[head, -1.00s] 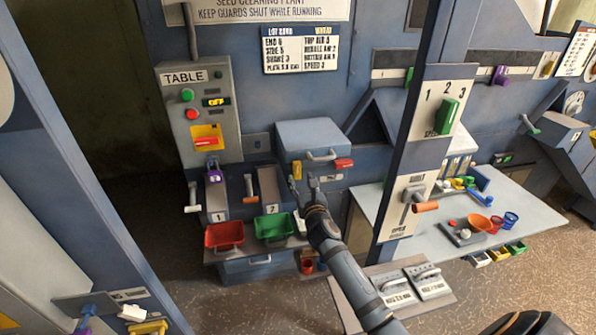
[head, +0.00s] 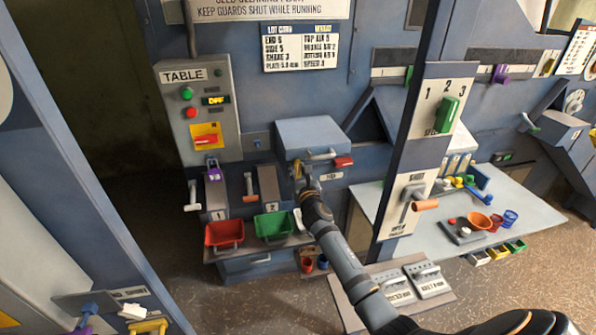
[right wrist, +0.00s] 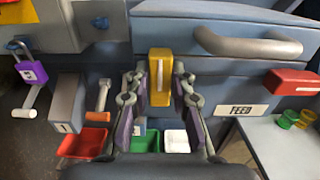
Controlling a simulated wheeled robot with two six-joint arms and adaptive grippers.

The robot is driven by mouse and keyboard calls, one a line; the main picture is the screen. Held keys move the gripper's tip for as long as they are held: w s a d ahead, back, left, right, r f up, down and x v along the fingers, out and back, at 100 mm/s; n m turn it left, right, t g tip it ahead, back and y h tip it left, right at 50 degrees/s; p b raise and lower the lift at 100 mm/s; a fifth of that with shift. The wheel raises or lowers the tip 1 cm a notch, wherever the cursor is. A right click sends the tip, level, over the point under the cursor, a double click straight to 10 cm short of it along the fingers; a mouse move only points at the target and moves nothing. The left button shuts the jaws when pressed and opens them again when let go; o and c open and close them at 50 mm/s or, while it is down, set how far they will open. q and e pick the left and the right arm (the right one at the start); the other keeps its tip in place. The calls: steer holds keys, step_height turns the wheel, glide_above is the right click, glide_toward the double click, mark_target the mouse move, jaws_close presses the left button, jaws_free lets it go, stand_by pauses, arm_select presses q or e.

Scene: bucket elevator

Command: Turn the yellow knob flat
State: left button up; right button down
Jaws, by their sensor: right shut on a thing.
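The yellow knob (right wrist: 160,70) is on the front of the blue-grey feed box, left of the white FEED label (right wrist: 248,110). In the right wrist view it stands upright, with a pale line running up its face. My right gripper (right wrist: 159,86) is shut on it, with one finger on each side. In the head view the right gripper (head: 303,179) covers much of the knob (head: 297,169), below the left end of the box's handle. My left gripper is in neither current view.
The grey bar handle (right wrist: 245,43) and red block (right wrist: 291,83) sit just right of the knob. Below are a red bin (head: 224,233), a green bin (head: 271,225) and small crank handles. A post with a 1-2-3 plate (head: 443,108) stands to the right.

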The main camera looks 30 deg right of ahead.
steer(key=shift+m, duration=0.3)
steer(key=m, duration=0.3)
steer(key=shift+d+m, duration=0.1)
steer(key=shift+m, duration=0.2)
steer(key=m+b, duration=0.1)
steer(key=m, duration=0.3)
steer(key=shift+d+f, duration=0.1)
steer(key=shift+f, duration=0.05)
steer(key=m+b, duration=0.1)
steer(key=m, duration=0.4)
steer(key=shift+f, duration=0.1)
steer(key=m+b, duration=0.2)
steer(key=m, duration=0.2)
steer(key=shift+s+d+f+m, duration=0.1)
steer(key=shift+m, duration=0.5)
steer(key=c, duration=1.2)
jaws_free()
steer(key=shift+o, duration=0.2)
